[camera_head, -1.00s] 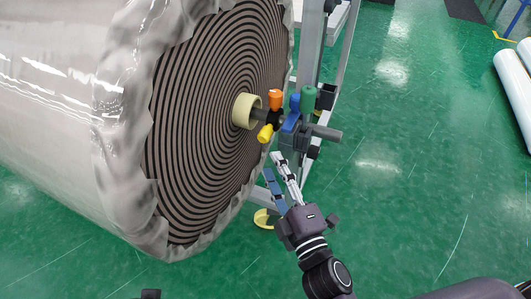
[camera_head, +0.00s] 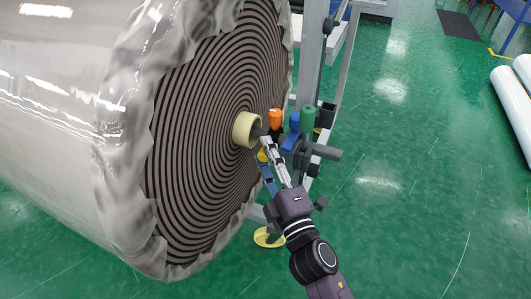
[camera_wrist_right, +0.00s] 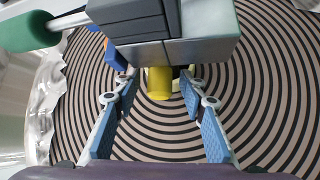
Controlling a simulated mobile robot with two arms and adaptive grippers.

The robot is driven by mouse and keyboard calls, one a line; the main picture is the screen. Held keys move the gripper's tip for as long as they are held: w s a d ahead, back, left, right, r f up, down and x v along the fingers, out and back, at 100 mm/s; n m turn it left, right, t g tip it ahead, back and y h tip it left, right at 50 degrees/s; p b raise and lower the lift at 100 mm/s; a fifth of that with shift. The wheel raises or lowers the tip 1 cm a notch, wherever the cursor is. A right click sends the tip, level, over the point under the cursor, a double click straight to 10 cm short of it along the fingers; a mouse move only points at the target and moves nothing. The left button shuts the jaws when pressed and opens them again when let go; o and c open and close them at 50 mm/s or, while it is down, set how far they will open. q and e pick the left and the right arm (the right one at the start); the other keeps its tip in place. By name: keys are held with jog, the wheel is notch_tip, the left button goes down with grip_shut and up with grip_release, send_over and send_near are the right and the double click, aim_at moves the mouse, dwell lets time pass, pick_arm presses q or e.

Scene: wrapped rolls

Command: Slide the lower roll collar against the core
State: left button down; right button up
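The large wrapped roll (camera_head: 60,110) has a cream core (camera_head: 246,129) at the centre of its dark spiral end face. A collar with an orange knob (camera_head: 275,118) and a yellow knob (camera_head: 263,156) sits on the shaft just outside the core. My right gripper (camera_head: 266,163) is at the yellow knob, from below and in front. In the right wrist view the yellow knob (camera_wrist_right: 159,84) shows between the open blue-padded fingers (camera_wrist_right: 158,95), apart from both. The collar body is mostly hidden there by a grey block. My left gripper is not in view.
A stand (camera_head: 309,60) holds the shaft, with a blue lever (camera_head: 290,143) and green knob (camera_head: 307,119) close right of the collar. In the wrist view the grey block (camera_wrist_right: 175,30) hangs close above the fingers. Green floor is clear at right; white rolls (camera_head: 513,100) lie beyond.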

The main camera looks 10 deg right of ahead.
grip_shut()
dwell(0.3)
